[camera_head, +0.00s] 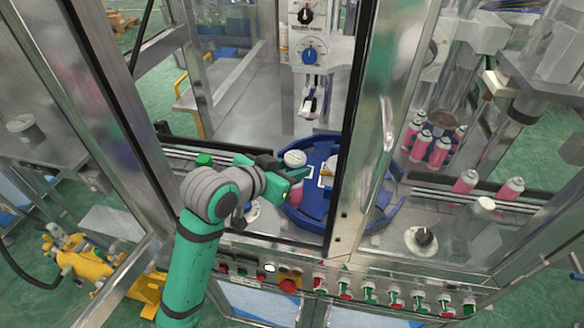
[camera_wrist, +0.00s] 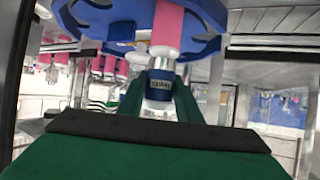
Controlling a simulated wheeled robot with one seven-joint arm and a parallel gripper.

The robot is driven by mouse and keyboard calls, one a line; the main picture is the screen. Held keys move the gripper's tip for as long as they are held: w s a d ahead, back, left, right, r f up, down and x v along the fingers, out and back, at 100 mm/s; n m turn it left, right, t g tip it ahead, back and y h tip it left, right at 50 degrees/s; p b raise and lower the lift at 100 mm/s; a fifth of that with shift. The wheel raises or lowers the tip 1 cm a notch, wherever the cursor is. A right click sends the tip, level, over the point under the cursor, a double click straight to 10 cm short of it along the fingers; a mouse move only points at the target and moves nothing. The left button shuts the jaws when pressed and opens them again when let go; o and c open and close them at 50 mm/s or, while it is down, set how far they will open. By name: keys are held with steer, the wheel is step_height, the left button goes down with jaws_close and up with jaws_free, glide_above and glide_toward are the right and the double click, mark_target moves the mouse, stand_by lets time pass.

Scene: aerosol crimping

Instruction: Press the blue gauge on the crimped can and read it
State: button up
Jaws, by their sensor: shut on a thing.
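My gripper (camera_head: 300,174) reaches into the machine over the blue star wheel (camera_head: 314,219). In the wrist view, my gripper (camera_wrist: 160,92) is shut on the gauge (camera_wrist: 160,104), a pale cylinder with a dark blue display (camera_wrist: 160,85). The display shows small light characters that I cannot read. A pink can (camera_wrist: 168,24) with a white top is in line with the gauge; I cannot tell whether they touch. In the head view, the gauge's round white end (camera_head: 295,158) shows above the pink can (camera_head: 296,194), which my gripper partly hides.
A machine head with a blue dial (camera_head: 309,53) hangs behind the wheel. A metal door post (camera_head: 372,130) stands close on the right. Several pink cans (camera_head: 438,152) are behind glass at right. A button panel (camera_head: 345,288) runs along the front.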

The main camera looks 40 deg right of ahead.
mark_target(293, 159)
steer(key=shift+r, duration=2.5)
steer(key=s+a, duration=0.2)
steer(key=a, duration=0.6)
steer(key=s+a, duration=0.2)
steer(key=a, duration=0.6)
steer(key=shift+s+a, duration=0.2)
steer(key=shift+s, duration=0.05)
steer(key=shift+w, duration=0.1)
